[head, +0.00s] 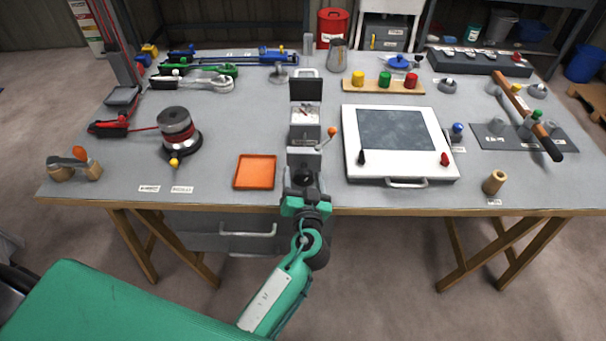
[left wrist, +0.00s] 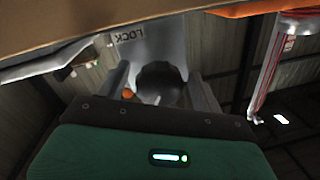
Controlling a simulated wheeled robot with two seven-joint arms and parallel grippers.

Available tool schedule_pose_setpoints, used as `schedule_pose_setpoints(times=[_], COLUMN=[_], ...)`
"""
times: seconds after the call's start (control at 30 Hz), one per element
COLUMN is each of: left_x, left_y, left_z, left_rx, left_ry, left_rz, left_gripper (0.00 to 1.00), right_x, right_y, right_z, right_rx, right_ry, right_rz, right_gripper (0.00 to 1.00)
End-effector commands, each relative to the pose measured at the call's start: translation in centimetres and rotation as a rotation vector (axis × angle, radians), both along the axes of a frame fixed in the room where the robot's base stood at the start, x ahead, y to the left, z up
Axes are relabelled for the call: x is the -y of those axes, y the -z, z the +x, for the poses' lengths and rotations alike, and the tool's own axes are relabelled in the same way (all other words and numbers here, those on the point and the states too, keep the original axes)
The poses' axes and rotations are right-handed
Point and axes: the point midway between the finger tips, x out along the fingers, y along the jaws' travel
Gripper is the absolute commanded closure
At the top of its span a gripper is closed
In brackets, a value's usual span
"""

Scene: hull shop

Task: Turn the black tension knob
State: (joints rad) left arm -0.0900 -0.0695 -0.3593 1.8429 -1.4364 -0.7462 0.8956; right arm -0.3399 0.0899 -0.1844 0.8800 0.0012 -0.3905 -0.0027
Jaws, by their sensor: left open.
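The black tension knob (head: 304,179) is on the front of a grey device (head: 304,159) near the table's front edge. In the left wrist view the knob (left wrist: 160,82) is a dark round shape below the inverted "LOCK" lettering. My left gripper (head: 301,188) is at the device's front. In the left wrist view its grey fingers stand apart, one on each side of the knob; I cannot tell whether they touch it. The gripper partly hides the knob in the head view. My right gripper does not show.
An orange tray (head: 255,172) lies left of the device. An orange-tipped lever (head: 332,131) sticks out on its right, beside a white-framed panel (head: 352,140). A grey and red round stack (head: 176,125) stands farther left. The table's wooden front edge (head: 400,210) is close below.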

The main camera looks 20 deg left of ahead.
Motion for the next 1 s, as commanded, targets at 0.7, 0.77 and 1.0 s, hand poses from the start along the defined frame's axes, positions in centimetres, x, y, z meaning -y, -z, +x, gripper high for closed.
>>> schedule_pose_setpoints(times=[0.7,0.77,1.0], left_x=[-0.19,-0.19,-0.24], left_y=[0.06,0.08,0.15], left_z=[0.34,0.35,0.32], left_rx=[-0.001,-0.003,-0.027], left_ry=[-0.001,-0.001,-0.002], left_rz=[0.003,0.009,0.099], left_gripper=[0.76,0.76,0.76], right_x=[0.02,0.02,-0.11], right_y=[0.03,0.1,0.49], right_z=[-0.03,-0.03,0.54], right_rx=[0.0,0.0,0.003], right_ry=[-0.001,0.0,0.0], right_rz=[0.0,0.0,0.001], right_gripper=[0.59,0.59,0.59])
